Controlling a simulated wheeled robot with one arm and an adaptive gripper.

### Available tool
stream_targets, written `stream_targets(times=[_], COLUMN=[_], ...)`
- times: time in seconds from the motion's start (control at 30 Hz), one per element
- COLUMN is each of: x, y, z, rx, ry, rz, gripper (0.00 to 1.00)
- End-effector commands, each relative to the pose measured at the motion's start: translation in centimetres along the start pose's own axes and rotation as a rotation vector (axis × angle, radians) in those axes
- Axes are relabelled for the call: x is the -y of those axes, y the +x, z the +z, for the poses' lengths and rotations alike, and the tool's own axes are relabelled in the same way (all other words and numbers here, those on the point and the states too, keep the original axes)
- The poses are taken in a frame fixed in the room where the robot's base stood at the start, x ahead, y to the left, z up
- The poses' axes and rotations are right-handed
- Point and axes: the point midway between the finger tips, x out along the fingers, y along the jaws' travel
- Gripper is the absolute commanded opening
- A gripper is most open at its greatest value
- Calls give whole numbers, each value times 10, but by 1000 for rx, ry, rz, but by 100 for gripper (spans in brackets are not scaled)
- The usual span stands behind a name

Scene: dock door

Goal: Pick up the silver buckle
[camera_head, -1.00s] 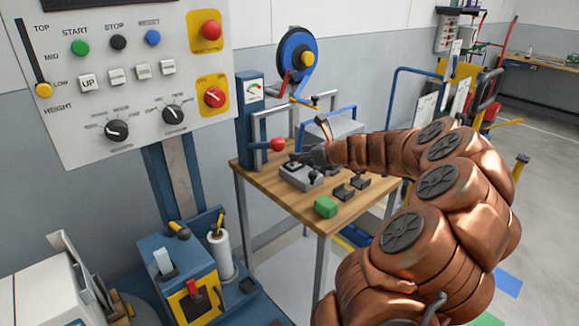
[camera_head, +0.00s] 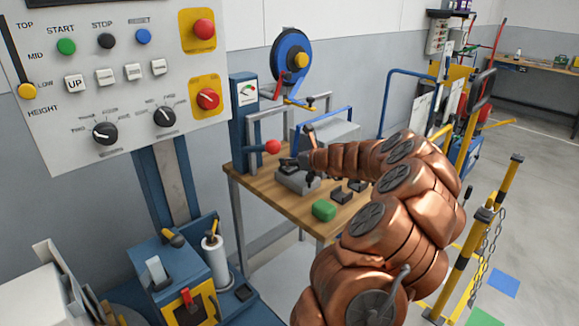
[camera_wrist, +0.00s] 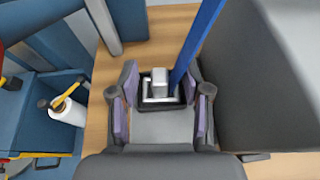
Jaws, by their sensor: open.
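The silver buckle (camera_wrist: 160,88) shows in the wrist view as a small bright metal block and frame on a dark seat. My gripper (camera_wrist: 162,78) is open, with one finger on each side of the buckle. I cannot tell whether either finger touches it. In the head view my gripper (camera_head: 292,162) is over the grey block (camera_head: 294,183) on the wooden table (camera_head: 270,200). The buckle cannot be made out there.
A blue bar (camera_wrist: 197,45) runs close beside the buckle in the wrist view. A red knob (camera_head: 272,147) is near my gripper. A green block (camera_head: 324,210) and dark blocks (camera_head: 341,194) lie on the table. A control panel (camera_head: 120,75) stands at left.

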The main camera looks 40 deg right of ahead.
Motion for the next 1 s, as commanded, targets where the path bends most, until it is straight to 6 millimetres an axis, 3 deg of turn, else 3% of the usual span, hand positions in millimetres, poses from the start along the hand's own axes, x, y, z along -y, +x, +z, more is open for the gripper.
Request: stream_targets(times=[0.13, 0.4, 0.87, 1.0], x=[-2, -2, -1, -1], y=[10, 11, 11, 11], z=[1, 1, 1, 1], rx=[1, 1, 1, 1], ry=[-1, -2, -2, -2], rz=[2, 2, 2, 1], gripper=[48, 48, 0, 0])
